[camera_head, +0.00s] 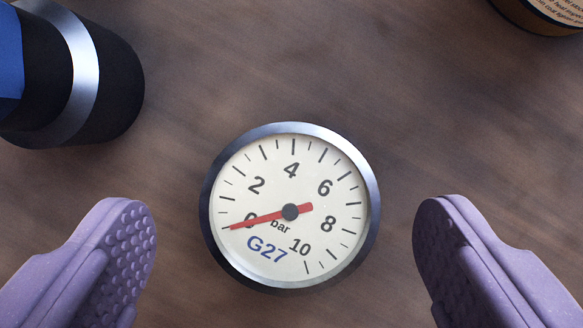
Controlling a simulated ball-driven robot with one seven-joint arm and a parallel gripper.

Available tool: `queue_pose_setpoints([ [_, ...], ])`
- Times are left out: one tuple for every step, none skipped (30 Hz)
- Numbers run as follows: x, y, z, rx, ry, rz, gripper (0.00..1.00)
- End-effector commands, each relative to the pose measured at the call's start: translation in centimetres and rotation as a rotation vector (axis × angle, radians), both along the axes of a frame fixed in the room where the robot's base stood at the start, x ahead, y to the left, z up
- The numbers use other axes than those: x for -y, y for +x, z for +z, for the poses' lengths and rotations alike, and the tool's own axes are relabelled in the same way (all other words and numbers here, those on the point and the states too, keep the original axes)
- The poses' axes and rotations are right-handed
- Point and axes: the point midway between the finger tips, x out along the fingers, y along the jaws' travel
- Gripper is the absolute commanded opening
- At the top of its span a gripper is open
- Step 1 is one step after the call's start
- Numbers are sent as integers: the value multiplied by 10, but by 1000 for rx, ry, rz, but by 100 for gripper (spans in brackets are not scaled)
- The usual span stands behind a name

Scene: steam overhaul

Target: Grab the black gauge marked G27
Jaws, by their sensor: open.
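The gauge marked G27 (335,247) lies face up on the brown surface, near the middle of the head camera view. It is round, with a dark metallic rim, a cream dial, black numbers and a red needle close to 0. My gripper (285,225) is open, with one purple padded finger to the left of the gauge and one to the right. There is a gap between each finger and the rim. Neither finger appears to touch it. The gauge's underside is hidden.
A black cylindrical object with a silver band and a blue part (115,85) is at the upper left, cut off by the frame. A round container with a printed label (545,12) is partly in view at the upper right. The wood-like surface (330,70) between them is clear.

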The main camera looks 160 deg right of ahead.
Motion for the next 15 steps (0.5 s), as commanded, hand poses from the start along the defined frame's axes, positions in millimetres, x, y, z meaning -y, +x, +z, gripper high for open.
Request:
queue_pose_setpoints([
  [0,3,-13,-2,0,0,93],
  [0,5,-19,-2,1,-1,93],
  [-1,7,-24,-2,0,0,93],
  [-1,9,-28,-1,1,0,93],
  [-2,10,-31,-2,0,0,93],
  [-2,12,-34,-2,-1,0,93],
  [-2,12,-34,-1,0,0,93],
  [-2,13,-34,-1,0,0,93],
  [-2,13,-33,0,0,0,93],
  [-2,13,-33,0,0,0,93],
  [-2,13,-32,0,0,0,93],
  [-2,13,-32,0,0,-1,93],
  [-2,13,-32,0,0,-1,88],
  [-2,13,-32,0,0,-1,81],
  [-2,13,-32,0,0,-1,72],
])
